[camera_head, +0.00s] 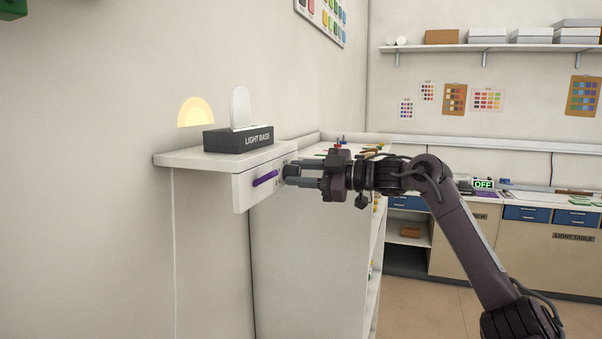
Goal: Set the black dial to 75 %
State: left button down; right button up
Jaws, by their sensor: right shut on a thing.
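The black dial (291,170) is on the front of a white shelf box (242,194) fixed to the left wall, right of a purple bar (265,178). My right gripper (288,174) reaches in from the right, and its fingers are shut on the dial. The fingers hide most of the dial, so its mark and setting cannot be read. A dark block labelled LIGHT BASE (238,139) stands on the shelf with a pale upright disc (240,106). A warm glow shows on the wall behind it. My left gripper is not in view.
A white cabinet (300,240) with small coloured items on top stands just behind and below my right gripper. Farther back are a counter with blue drawers (569,217), an OFF sign (483,184) and a wall shelf (480,48). Floor is clear at the lower right.

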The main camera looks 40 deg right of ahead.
jog(key=m, duration=0.4)
jog(key=shift+m, duration=0.3)
jog(key=shift+f+m, duration=0.1)
jog(key=shift+m, duration=1.7)
jog(key=shift+w, duration=0.1)
jog(key=o, duration=1)
jog(key=shift+d, duration=0.1)
